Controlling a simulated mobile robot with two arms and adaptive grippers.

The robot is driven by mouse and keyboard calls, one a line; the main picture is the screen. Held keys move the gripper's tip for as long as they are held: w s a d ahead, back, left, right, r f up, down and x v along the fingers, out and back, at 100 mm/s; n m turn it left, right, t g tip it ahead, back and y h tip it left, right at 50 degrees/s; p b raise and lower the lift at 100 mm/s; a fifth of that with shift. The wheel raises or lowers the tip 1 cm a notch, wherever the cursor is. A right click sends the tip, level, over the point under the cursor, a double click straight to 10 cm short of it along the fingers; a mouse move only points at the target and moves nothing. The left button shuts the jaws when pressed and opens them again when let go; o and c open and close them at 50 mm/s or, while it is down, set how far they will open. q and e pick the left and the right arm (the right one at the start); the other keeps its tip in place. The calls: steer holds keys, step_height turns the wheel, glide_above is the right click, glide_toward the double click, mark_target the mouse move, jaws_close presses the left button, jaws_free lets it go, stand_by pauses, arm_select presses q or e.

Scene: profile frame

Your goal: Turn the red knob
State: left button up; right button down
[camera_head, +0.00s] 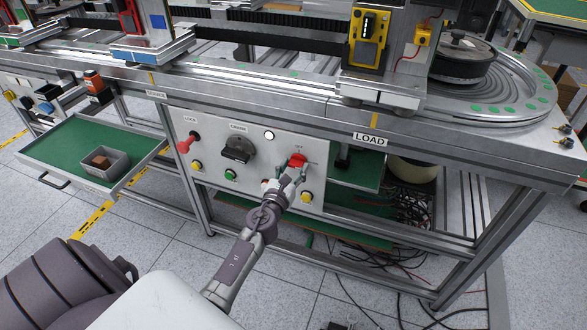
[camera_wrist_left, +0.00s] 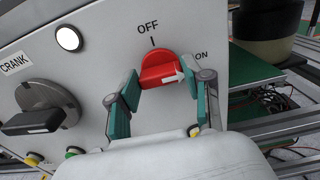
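My left gripper (camera_head: 292,172) is at the knob. In the left wrist view its two teal-padded fingers (camera_wrist_left: 160,84) are on the left and right sides of the knob and appear to touch it. My right gripper is not in view.
On the same panel are a black crank switch (camera_head: 238,149), a red lever (camera_head: 188,142), a white round lamp (camera_head: 269,135), a green button (camera_head: 231,174) and yellow buttons. A green drawer (camera_head: 70,147) with a grey bin (camera_head: 107,162) stands open at the left.

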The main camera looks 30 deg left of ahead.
arm_select(q)
steer(key=c, duration=0.4)
